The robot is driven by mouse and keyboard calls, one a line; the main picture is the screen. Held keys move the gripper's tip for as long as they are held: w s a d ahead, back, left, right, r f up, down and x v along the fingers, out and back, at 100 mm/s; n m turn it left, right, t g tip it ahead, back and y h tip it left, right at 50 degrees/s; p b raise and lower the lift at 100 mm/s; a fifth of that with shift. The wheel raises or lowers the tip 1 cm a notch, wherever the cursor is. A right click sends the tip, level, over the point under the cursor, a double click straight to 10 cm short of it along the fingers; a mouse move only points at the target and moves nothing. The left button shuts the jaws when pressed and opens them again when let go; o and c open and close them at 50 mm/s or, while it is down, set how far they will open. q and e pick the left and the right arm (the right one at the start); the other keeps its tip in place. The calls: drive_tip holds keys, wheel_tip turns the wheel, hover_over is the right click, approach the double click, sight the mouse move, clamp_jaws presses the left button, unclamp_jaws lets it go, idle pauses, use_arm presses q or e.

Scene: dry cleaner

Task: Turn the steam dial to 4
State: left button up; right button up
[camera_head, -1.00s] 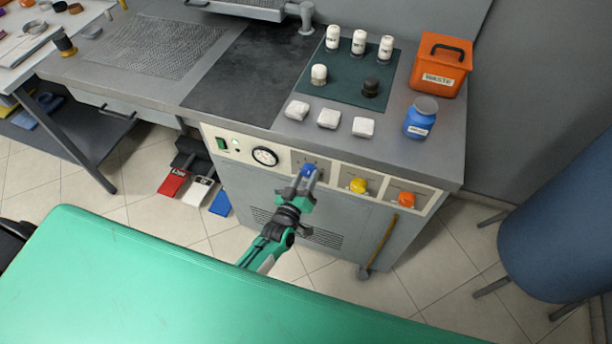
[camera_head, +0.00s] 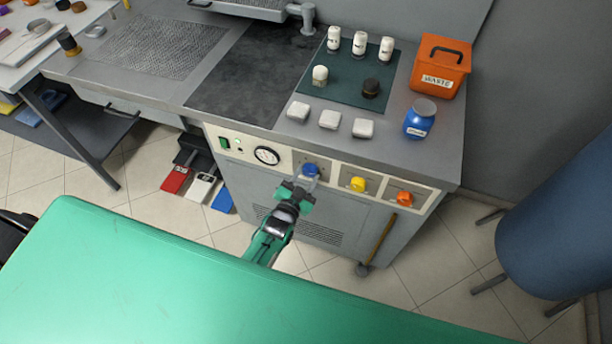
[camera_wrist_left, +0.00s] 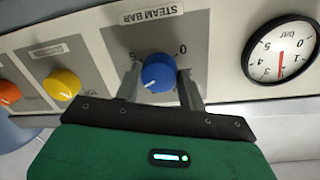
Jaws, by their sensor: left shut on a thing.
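The blue steam dial (camera_head: 310,170) sits on the cream front panel of the grey machine. It is large in the left wrist view (camera_wrist_left: 158,71), under an upside-down STEAM BAR label (camera_wrist_left: 152,16). My left gripper (camera_head: 309,178) is shut on the dial, one finger on each side, as the left wrist view also shows (camera_wrist_left: 159,84). The dial's white pointer aims toward the lower left of that view. The marks 5 and 0 show above the dial; my gripper hides the other numbers. My right gripper is not in view.
A yellow knob (camera_head: 358,184) and an orange knob (camera_head: 404,198) sit to the right of the dial. A round pressure gauge (camera_head: 267,155) is to its left. Pedals (camera_head: 200,189) stand on the floor at left.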

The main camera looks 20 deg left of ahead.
use_arm(q)
drive_tip(key=shift+m, duration=0.7)
drive_tip(key=o, duration=1)
drive_tip(key=shift+s, duration=0.1)
drive_tip(key=shift+s+f, duration=0.1)
drive_tip(key=shift+s, duration=0.2)
drive_tip(key=shift+s+a+r+b, duration=0.1)
drive_tip(key=shift+s+a+b, duration=0.25)
drive_tip(key=shift+s, duration=1.8)
drive_tip(key=shift+s+a+r+b, duration=0.15)
drive_tip(key=shift+s+b, duration=0.25)
drive_tip(key=shift+s, duration=1.75)
drive_tip(key=shift+s+a+b, duration=0.25)
drive_tip(key=shift+s+b, duration=0.15)
drive_tip(key=shift+s, duration=1.75)
